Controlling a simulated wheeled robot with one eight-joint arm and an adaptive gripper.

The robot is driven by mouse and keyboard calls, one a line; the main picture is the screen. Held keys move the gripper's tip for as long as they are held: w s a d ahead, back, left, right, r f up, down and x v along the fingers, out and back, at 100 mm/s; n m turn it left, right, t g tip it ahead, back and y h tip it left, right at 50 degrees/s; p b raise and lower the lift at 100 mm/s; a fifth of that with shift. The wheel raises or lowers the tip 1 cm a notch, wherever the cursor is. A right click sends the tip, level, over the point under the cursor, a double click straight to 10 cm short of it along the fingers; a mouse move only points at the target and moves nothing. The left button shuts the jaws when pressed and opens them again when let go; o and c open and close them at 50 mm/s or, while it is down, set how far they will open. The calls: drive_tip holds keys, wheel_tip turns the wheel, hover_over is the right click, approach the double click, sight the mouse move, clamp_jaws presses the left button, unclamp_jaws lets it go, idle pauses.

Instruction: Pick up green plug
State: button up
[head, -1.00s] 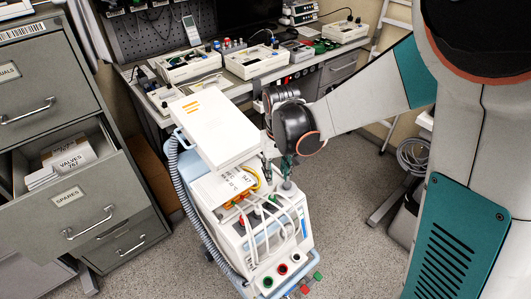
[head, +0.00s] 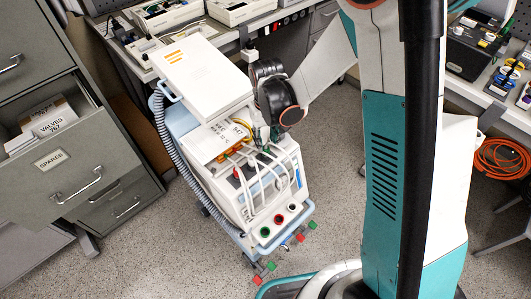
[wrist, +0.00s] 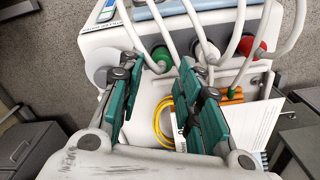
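A green plug (wrist: 160,58) on a white hose stands on top of the white medical machine (head: 230,213). In the wrist view it lies between and just beyond the fingertips of my gripper (wrist: 158,75), whose teal pads are spread apart. I see no contact with the plug. In the head view my gripper (head: 267,138) points down over the right rear of the machine top, and the plug there is too small to make out surely.
A white box (head: 200,75) stands raised at the machine's left rear. White hoses and a yellow cable (wrist: 162,122) crowd the top. A filing cabinet (head: 95,150) with an open drawer is left, a workbench (head: 215,37) behind.

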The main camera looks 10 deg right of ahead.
sight(266, 146)
wheel_tip(266, 146, down, 5)
drive_tip(key=shift+a+b, duration=0.1)
drive_tip(key=shift+b, duration=1.1)
drive_tip(key=shift+r, duration=0.1)
clamp_jaws()
drive_tip(key=shift+r, duration=0.15)
wheel_tip(266, 146, up, 20)
drive_tip(key=p, duration=0.7)
